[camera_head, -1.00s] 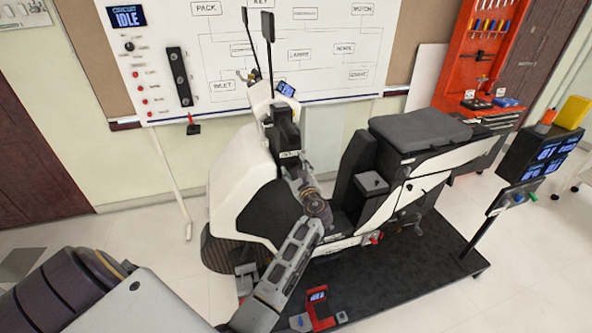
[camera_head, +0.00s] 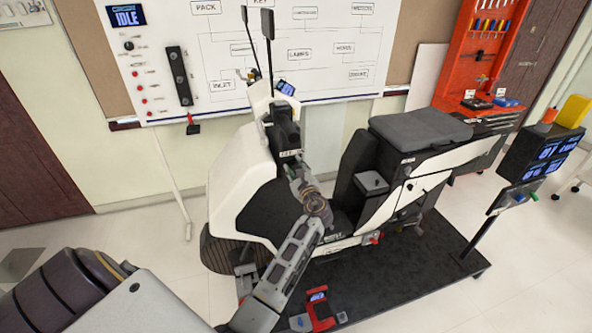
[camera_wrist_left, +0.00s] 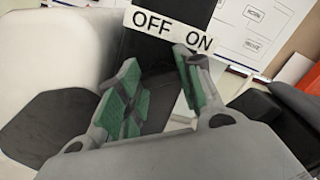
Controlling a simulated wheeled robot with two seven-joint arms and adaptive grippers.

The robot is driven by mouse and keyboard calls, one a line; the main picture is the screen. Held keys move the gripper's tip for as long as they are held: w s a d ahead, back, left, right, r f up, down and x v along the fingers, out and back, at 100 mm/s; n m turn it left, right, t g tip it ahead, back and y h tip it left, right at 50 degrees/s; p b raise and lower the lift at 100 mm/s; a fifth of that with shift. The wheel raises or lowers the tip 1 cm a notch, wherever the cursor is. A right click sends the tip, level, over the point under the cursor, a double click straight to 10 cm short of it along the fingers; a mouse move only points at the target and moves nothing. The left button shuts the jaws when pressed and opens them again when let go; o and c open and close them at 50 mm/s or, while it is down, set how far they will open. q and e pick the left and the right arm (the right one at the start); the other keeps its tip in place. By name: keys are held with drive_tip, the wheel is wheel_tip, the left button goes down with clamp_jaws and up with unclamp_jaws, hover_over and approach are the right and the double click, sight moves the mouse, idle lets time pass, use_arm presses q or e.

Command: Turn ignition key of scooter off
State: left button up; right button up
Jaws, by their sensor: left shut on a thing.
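The white and black scooter (camera_head: 240,178) stands upright on a dark platform. Its dark front column carries a small label (camera_head: 289,153), which reads OFF and ON in the left wrist view (camera_wrist_left: 172,32). My left gripper (camera_head: 292,168) is at the column just below this label. In the left wrist view its two green-padded fingers (camera_wrist_left: 157,62) point at the label, one under OFF and the other under ON. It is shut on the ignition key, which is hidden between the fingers. My right gripper is not in view.
A whiteboard (camera_head: 225,60) with a diagram and an IDLE display (camera_head: 126,15) is behind the scooter. A red tool cabinet (camera_head: 490,50) and a stand with screens (camera_head: 540,155) are on the right. The dark platform (camera_head: 420,270) has bare room at the front right.

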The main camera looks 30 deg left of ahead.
use_arm(q)
drive_tip(key=shift+f+n+b, duration=0.15)
drive_tip(key=shift+n+b, duration=0.6)
drive_tip(key=shift+n, duration=0.15)
drive_tip(key=shift+n+b, duration=0.55)
drive_tip(key=shift+n, duration=0.15)
drive_tip(key=n+b, duration=0.4)
drive_tip(key=shift+n, duration=0.4)
drive_tip(key=shift+n+b, duration=0.5)
drive_tip(key=shift+b, duration=0.15)
drive_tip(key=shift+n, duration=0.3)
drive_tip(key=shift+b, duration=0.4)
drive_tip(key=shift+n+b, duration=0.45)
drive_tip(key=shift+n, duration=0.35)
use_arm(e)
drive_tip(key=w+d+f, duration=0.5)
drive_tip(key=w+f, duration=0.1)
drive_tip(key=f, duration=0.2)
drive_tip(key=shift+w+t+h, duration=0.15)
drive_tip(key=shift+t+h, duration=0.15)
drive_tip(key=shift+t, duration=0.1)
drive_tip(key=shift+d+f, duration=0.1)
use_arm(q)
drive_tip(key=o, duration=1)
